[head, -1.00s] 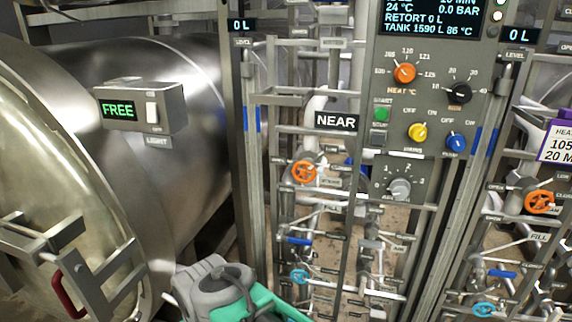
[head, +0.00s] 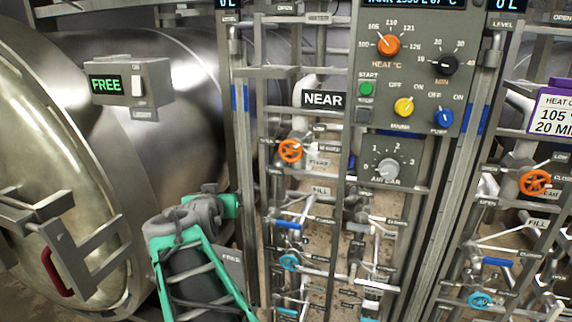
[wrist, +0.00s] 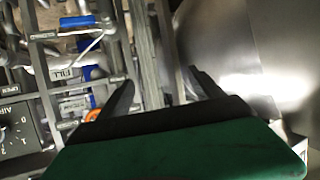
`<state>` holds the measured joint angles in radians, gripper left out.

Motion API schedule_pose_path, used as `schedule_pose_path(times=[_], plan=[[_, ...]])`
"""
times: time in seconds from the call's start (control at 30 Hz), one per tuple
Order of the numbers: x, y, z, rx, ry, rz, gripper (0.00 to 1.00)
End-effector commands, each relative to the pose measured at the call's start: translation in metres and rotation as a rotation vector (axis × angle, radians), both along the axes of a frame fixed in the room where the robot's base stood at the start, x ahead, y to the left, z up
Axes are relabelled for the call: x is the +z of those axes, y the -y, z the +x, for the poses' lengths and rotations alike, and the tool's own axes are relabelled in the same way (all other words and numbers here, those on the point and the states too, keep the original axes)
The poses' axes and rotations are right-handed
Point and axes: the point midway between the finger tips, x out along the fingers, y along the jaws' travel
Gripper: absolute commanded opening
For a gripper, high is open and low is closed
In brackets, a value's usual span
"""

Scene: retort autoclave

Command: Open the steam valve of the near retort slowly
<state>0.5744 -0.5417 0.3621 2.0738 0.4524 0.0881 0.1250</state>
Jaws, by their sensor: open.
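The near retort's steam valve shows as an orange handwheel (head: 290,151) on the pipe rack under the NEAR sign (head: 323,99). A small label beside it appears to read STEAM. In the wrist view, part of an orange wheel (wrist: 92,115) shows beyond the left finger, mostly cut off by my gripper. My gripper (wrist: 163,92) is open, with nothing between its fingers. Upright metal rails lie beyond the gap. The fingers are apart from the wheel. In the head view my grey and teal arm stands left of the rack, and the fingers cannot be made out.
The steel retort body (head: 190,100) bulges at the left, with a FREE box (head: 128,85) on it. A control panel (head: 425,75) with knobs stands above right. Blue-handled valves (head: 289,262) sit below the wheel. Another orange wheel (head: 536,182) is at the far right. Rails crowd the rack front.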

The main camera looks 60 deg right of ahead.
Motion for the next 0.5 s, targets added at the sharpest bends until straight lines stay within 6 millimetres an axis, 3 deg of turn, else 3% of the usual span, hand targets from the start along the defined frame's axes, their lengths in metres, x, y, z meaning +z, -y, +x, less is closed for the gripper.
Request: schedule_pose_path(times=[0.03, 0.1, 0.2, 0.3, 0.5], plan=[[0.01, 0.041, -0.03, -0.112, 0.051, -0.088, 0.81], [0.038, 0.08, -0.068, -0.232, 0.103, -0.208, 0.83], [0.064, 0.107, -0.104, -0.331, 0.138, -0.317, 0.83], [0.075, 0.119, -0.115, -0.359, 0.146, -0.354, 0.83], [0.077, 0.154, -0.109, -0.359, 0.145, -0.351, 0.83]])
